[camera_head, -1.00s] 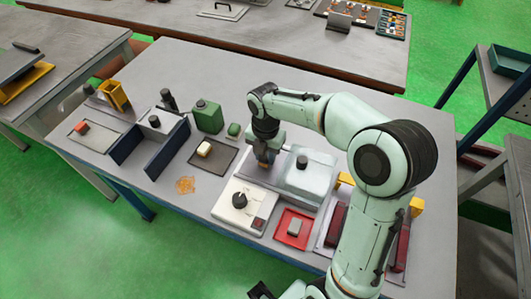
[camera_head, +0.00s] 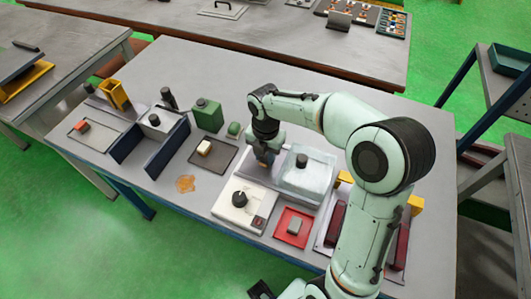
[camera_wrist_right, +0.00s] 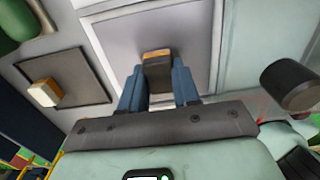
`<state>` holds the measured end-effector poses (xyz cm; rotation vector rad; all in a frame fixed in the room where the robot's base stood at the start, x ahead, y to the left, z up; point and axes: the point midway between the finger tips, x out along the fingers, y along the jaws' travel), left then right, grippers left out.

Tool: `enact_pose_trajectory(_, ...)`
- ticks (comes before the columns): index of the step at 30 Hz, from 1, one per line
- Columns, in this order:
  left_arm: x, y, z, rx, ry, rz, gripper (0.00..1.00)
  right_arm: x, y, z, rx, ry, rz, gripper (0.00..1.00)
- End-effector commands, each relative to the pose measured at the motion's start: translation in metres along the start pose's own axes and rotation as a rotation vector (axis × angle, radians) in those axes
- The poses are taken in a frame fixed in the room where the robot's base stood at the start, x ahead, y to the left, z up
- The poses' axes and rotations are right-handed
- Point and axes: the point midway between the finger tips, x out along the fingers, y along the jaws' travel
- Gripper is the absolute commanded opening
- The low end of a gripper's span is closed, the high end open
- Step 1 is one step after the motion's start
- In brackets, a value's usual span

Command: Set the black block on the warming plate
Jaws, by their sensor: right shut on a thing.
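My right gripper (camera_wrist_right: 160,88) is shut on a dark block (camera_wrist_right: 157,72) with a brown end, seen between the blue fingers in the wrist view. In the head view the right gripper (camera_head: 265,159) is low over a flat grey plate (camera_head: 246,173), which I take for the warming plate. This plate also fills the upper middle of the wrist view (camera_wrist_right: 190,32). I cannot tell whether the block touches it. The gripper hides part of the plate in the head view.
Right of the plate stands a translucent box (camera_head: 311,183) with a black knob (camera_head: 302,160). A white unit with a dial (camera_head: 255,215) is in front. A dark tray (camera_head: 219,163) with a pale yellow block (camera_head: 204,148) lies left, near a green canister (camera_head: 208,115).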

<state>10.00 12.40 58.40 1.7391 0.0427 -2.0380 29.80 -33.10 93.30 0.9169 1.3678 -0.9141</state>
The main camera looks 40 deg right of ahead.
Motion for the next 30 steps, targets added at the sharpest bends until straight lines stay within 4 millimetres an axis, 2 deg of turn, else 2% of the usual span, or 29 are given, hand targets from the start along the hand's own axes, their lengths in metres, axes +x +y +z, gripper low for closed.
enact_pose_trajectory(6, -0.0012, 0.0005, -0.0003, 0.0, 0.001, 0.0, 0.43, -0.0002, 0.0002, -0.0001, 0.0, 0.0, 0.001, 0.0)
enact_pose_trajectory(7, -0.0012, 0.0005, -0.0003, 0.0, 0.001, 0.0, 0.43, -0.0002, 0.0002, -0.0001, 0.0, 0.0, 0.0, 0.34)
enact_pose_trajectory(9, -0.0011, 0.0005, -0.0003, 0.0, 0.001, 0.0, 0.43, -0.0001, 0.0002, -0.0001, 0.0, 0.0, 0.0, 0.57)
enact_pose_trajectory(10, -0.0011, 0.0005, -0.0003, 0.0, 0.001, 0.0, 0.43, -0.0001, 0.0001, -0.0001, 0.0, 0.0, 0.0, 0.61)
enact_pose_trajectory(16, -0.0011, 0.0005, -0.0002, 0.0, 0.001, 0.0, 0.43, -0.0001, 0.0001, 0.0, 0.0, 0.0, 0.0, 0.61)
enact_pose_trajectory(17, -0.0011, 0.0005, -0.0002, 0.0, 0.0, 0.0, 0.43, 0.0, 0.0, -0.0001, 0.0, 0.0, 0.0, 0.71)
enact_pose_trajectory(18, -0.0011, 0.0005, -0.0002, 0.0, 0.0, 0.0, 0.43, 0.0, 0.0, -0.0001, 0.0, 0.0, 0.0, 0.74)
enact_pose_trajectory(30, -0.0053, 0.0023, -0.0011, 0.001, 0.002, 0.001, 0.43, -0.005, 0.0002, 0.0, 0.0, 0.0, 0.0, 0.74)
